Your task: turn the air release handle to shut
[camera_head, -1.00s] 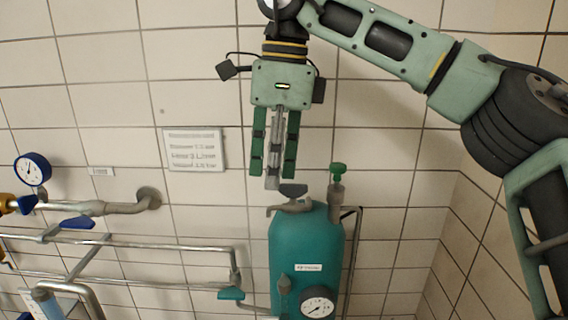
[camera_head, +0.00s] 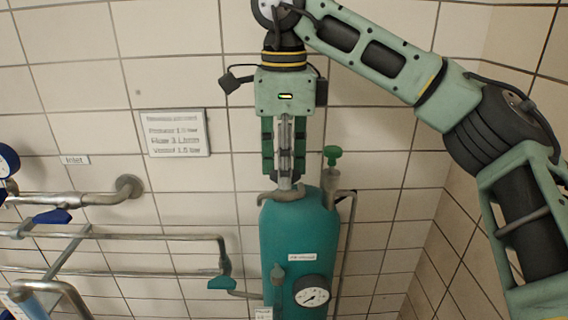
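The teal tank (camera_head: 298,235) stands against the tiled wall, with a white label and a round gauge (camera_head: 311,291) on its front. A grey valve with a side spout (camera_head: 268,198) sits on top of the tank. The dark handle of this valve is hidden behind my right gripper. My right gripper (camera_head: 284,178) points down over it, with its fingertips at the valve top. Its green fingers stand close together around a silvery middle part; whether they grip the handle cannot be made out. My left gripper is not in view.
A green knob (camera_head: 332,155) on a grey stem stands close right of my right gripper. A wall sign (camera_head: 176,132) is at left. Pipes (camera_head: 130,236) with a blue handle (camera_head: 52,216) and a teal handle (camera_head: 221,283) run at lower left. The wall right of the tank is mostly clear.

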